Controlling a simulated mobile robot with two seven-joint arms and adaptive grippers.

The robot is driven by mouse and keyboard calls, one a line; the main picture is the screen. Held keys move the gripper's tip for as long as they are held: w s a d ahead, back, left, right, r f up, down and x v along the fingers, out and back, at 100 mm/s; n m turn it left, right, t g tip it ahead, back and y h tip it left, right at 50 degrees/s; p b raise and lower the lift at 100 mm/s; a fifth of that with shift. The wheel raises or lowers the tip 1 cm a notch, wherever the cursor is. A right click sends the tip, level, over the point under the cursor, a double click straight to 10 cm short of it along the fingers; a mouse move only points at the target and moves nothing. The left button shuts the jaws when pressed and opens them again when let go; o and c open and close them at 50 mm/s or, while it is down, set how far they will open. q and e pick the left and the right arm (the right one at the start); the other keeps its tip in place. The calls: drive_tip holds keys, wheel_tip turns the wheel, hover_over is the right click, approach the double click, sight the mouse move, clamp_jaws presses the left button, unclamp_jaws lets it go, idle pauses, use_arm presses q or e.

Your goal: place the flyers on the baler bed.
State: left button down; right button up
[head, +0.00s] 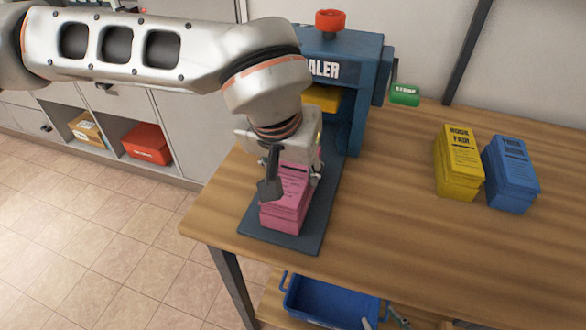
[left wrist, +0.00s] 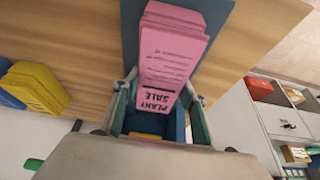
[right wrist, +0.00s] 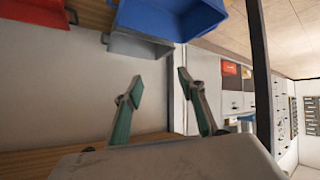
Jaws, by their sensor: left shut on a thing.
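A pink stack of flyers (head: 283,213) sits on the dark flat bed (head: 318,215) in front of the blue baler (head: 355,60). My left gripper (head: 293,180) is around the pink stack from above, shut on it. In the left wrist view the stack (left wrist: 168,55), printed "PLANT SALE", lies between the two fingers (left wrist: 160,95). Whether its underside fully touches the bed cannot be told. My right gripper (right wrist: 160,95) is open and empty in the right wrist view.
The wooden table (head: 400,230) is clear between the bed and the yellow stack. A blue bin (head: 325,303) is on the shelf below. Cabinets with a red box (head: 147,144) stand behind left.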

use_arm(q)
drive_tip(key=c, duration=1.2)
unclamp_jaws()
drive_tip(key=shift+f, duration=0.15)
use_arm(e)
drive_tip(key=shift+s+f, duration=0.15)
drive_tip(key=shift+f, duration=0.1)
drive_tip(key=shift+s, duration=0.1)
use_arm(q)
drive_tip(key=p+v, duration=0.2)
drive_tip(key=v, duration=1)
use_arm(e)
drive_tip(key=shift+r, duration=0.4)
drive_tip(key=shift+s+r, duration=0.1)
